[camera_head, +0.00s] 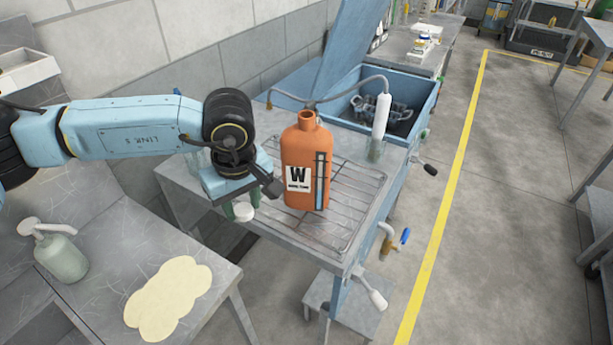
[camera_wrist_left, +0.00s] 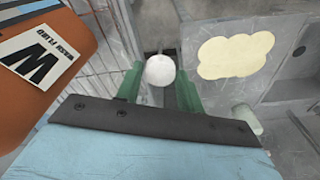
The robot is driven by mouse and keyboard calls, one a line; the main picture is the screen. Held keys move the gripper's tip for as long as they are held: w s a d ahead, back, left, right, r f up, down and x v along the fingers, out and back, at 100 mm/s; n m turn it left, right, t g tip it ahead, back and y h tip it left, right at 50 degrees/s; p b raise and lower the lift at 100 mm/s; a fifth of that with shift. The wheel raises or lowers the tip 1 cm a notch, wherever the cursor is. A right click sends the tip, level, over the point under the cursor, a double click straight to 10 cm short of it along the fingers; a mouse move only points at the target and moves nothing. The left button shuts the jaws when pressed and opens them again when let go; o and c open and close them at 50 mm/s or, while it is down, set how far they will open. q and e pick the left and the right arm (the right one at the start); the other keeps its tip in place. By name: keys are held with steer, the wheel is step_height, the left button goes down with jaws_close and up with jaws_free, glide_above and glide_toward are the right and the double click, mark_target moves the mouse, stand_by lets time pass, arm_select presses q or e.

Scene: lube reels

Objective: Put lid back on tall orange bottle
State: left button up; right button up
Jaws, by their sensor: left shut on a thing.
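The tall orange bottle (camera_head: 305,150) stands upright on the wire rack, with a "W" label and an uncovered neck at its top. Its labelled side also shows at the left of the left wrist view (camera_wrist_left: 32,85). My left gripper (camera_head: 242,207) is left of the bottle and apart from it. Its green fingers (camera_wrist_left: 160,82) are shut on a round white lid (camera_wrist_left: 160,69). The lid also shows low between the fingers in the head view (camera_head: 244,212), below the height of the bottle's neck. My right gripper is not in view.
The wire rack (camera_head: 345,210) tops a metal wash station with a blue basin (camera_head: 425,100) behind. A hose with a white nozzle (camera_head: 381,115) hangs right of the bottle. A side table at lower left holds a pump bottle (camera_head: 62,258) and a cream cloth-like patch (camera_head: 168,297).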

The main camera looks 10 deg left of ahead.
arm_select(q)
steer(key=m, duration=0.2)
steer(key=m+b, duration=0.1)
steer(key=m, duration=0.3)
steer(key=shift+a+f+h, duration=0.1)
steer(key=shift+f+h, duration=0.2)
steer(key=m+b, duration=0.1)
steer(key=m, duration=0.2)
steer(key=shift+r+m, duration=0.1)
steer(key=shift+m, duration=0.2)
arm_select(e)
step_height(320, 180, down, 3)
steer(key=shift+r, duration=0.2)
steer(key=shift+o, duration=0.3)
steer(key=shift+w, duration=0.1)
